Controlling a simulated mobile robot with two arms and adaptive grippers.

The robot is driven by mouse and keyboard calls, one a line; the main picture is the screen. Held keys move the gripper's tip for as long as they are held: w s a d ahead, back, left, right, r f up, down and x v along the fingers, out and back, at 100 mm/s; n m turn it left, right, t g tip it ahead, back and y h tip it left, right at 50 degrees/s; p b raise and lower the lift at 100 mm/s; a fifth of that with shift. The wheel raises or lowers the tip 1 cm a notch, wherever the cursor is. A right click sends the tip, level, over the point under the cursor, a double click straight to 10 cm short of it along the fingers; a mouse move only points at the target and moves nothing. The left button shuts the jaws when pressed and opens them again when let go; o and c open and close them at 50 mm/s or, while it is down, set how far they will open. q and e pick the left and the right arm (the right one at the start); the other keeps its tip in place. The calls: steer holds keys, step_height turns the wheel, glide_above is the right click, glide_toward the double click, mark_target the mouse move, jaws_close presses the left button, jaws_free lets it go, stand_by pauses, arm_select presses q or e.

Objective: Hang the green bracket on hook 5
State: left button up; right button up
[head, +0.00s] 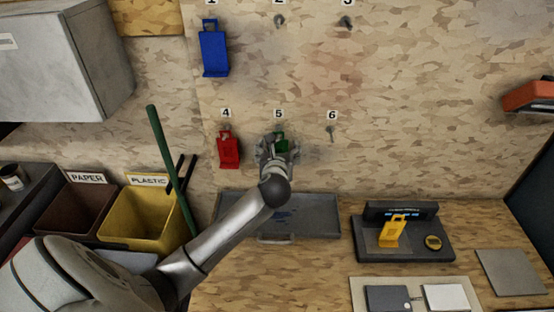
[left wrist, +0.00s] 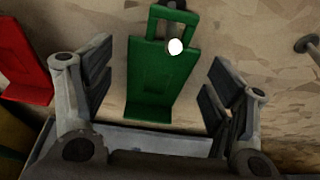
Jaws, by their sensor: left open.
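The green bracket (left wrist: 155,88) hangs upright against the wooden wall, its top loop around the hook below the "5" label. The pale round tip of hook 5 (left wrist: 175,47) shows in front of the loop's lower edge in the left wrist view. In the head view the bracket (head: 282,144) is mostly hidden by my left gripper (head: 275,153). In the left wrist view my left gripper (left wrist: 159,90) is open, with one finger on each side of the bracket and gaps between. My right gripper is not in view.
A red bracket (head: 228,151) hangs at 4 and a blue bracket (head: 214,53) at 1. Hooks 2 (head: 280,20), 3 (head: 346,22) and 6 (head: 331,131) are bare. Below are a grey tray (head: 318,213) and a yellow bracket (head: 392,231) on a dark stand.

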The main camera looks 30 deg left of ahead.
arm_select(q)
steer(key=v, duration=1)
steer(key=shift+s+r, duration=0.2)
steer(key=shift+d, duration=0.1)
